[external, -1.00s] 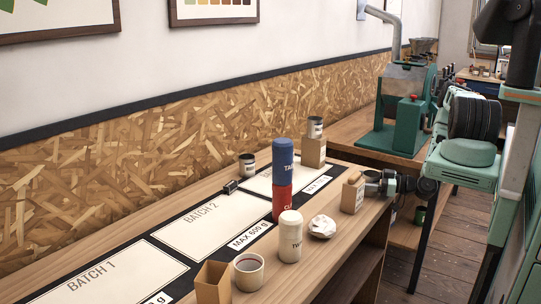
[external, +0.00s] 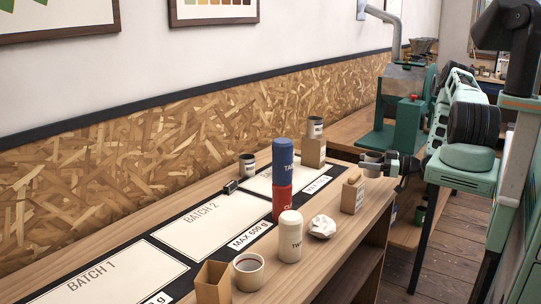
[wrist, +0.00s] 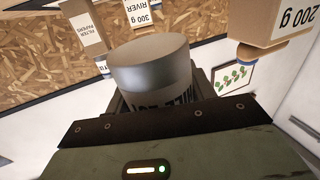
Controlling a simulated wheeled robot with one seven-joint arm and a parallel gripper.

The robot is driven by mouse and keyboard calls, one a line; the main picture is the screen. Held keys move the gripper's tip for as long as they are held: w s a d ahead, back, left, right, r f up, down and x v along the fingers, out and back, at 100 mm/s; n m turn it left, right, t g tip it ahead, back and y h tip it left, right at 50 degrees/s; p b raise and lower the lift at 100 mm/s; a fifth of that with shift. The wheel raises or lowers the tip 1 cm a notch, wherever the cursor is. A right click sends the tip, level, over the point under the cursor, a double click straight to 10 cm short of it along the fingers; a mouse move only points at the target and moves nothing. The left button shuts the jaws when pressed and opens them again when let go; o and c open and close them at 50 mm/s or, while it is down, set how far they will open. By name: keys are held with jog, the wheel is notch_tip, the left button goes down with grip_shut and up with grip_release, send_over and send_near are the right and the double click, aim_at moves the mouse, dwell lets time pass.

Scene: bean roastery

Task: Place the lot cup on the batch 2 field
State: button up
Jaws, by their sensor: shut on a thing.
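The lot cup is a grey metallic cylinder with dark lettering, partly hidden by my gripper. It fills the middle of the wrist view (wrist: 152,66). My gripper (external: 372,163) is shut on it, in the air above the right end of the bench, beyond the small kraft bag. In the external view the cup is small and hard to separate from the jaws. The batch 2 field (external: 198,224) is a pale rectangle with a dark border in the middle of the bench, left of my gripper. Its visible surface is bare, with a small dark block at its far edge.
A blue canister (external: 283,160) stands on a red one (external: 282,202) at the field's right end. A white canister (external: 290,238), crumpled paper (external: 321,226), a white cup (external: 248,271), an open kraft box (external: 213,283) and a kraft bag (external: 352,194) line the front.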

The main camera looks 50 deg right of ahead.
aim_at(369, 153)
jog(key=shift+r+p, duration=0.65)
jog(key=shift+r, duration=0.9)
jog(key=w+a+r+m+h, duration=0.1)
jog(key=w+a, duration=0.4)
jog(key=w, duration=0.6)
jog(key=w+a+r+m+h, duration=0.2)
jog(key=w+a+r+h, duration=0.2)
jog(key=w, duration=0.7)
jog(key=shift+w+a+r+m+t+h, duration=0.3)
jog(key=shift+w+a+r+t, duration=0.1)
jog(key=shift+a, duration=0.4)
jog(key=shift+d+f, duration=0.1)
